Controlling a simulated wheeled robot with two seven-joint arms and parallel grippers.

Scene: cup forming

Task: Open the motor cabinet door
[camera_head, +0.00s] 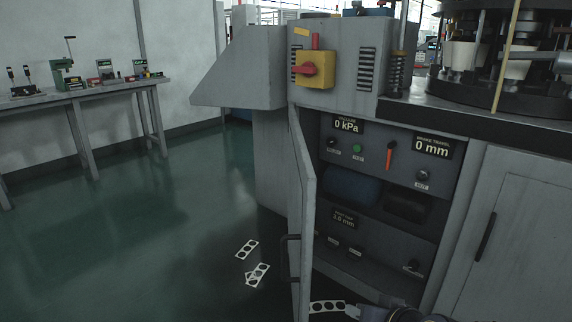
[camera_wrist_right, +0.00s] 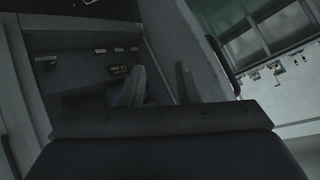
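The grey motor cabinet door (camera_head: 301,215) stands swung open and shows nearly edge-on in the head view, with dark handle parts (camera_head: 290,238) on its left side. The opening beside it shows the inner panel (camera_head: 380,165) with displays and knobs. My right gripper (camera_head: 356,311) is at the bottom edge of the head view, low in front of the opening and right of the door; it is mostly cut off. In the right wrist view its two fingers (camera_wrist_right: 160,82) stand apart with nothing seen between them, and the door (camera_wrist_right: 199,50) is to their right. My left gripper is not in view.
A second, closed cabinet door (camera_head: 513,225) with a dark handle is at the right. A yellow box with a red switch (camera_head: 314,69) is above the opening. Punched metal strips (camera_head: 258,275) lie on the green floor.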

